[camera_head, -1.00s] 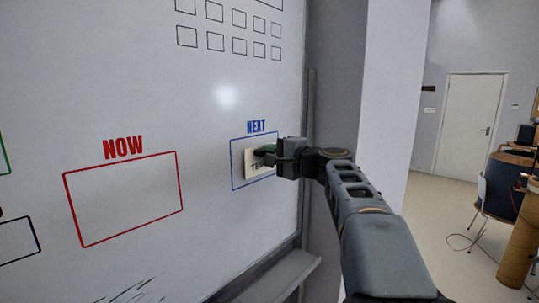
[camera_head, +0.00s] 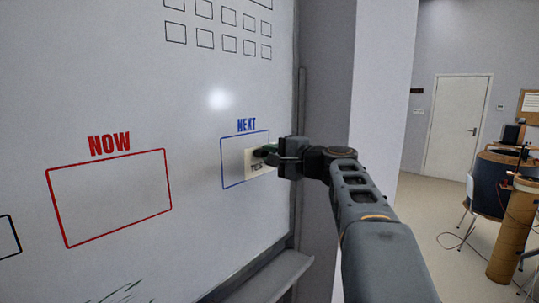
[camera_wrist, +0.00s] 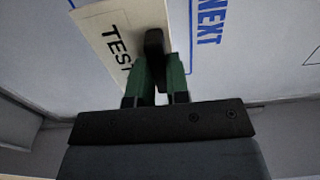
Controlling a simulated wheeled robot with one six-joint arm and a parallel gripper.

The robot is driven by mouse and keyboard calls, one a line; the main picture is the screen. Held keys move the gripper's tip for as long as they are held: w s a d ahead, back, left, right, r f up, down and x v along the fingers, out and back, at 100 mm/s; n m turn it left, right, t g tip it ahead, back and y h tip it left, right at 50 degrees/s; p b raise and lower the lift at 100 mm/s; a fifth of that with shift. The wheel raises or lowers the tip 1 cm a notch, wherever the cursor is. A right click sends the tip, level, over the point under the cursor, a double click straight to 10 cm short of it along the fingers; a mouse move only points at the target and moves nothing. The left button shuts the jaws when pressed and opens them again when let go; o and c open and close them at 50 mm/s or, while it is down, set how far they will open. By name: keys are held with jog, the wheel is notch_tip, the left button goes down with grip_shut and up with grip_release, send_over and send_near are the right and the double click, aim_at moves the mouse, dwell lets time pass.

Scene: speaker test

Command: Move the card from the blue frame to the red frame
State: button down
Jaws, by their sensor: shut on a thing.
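The off-white card (camera_head: 253,169) with black lettering, "TEST" in the wrist view (camera_wrist: 108,38), is at the right part of the blue frame (camera_head: 232,165) under "NEXT". It reaches past the frame's right line in the head view. My gripper (camera_head: 268,153) comes from the right, its green fingers (camera_wrist: 157,75) shut on a dark knob (camera_wrist: 154,45) on the card. Whether the card touches the board cannot be told. The red frame (camera_head: 110,198) under "NOW" lies to the left and is empty. Part of the card is hidden behind my gripper.
The whiteboard (camera_head: 195,215) fills the left, with rows of small black boxes above. A grey ledge (camera_head: 262,278) runs along its lower edge. The board between the two frames is clear. A door and a cluttered table stand far right.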

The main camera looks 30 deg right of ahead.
jog(key=shift+b+v, duration=0.4)
jog(key=shift+v, duration=0.65)
jog(key=shift+s, duration=0.1)
jog(key=shift+d, duration=0.1)
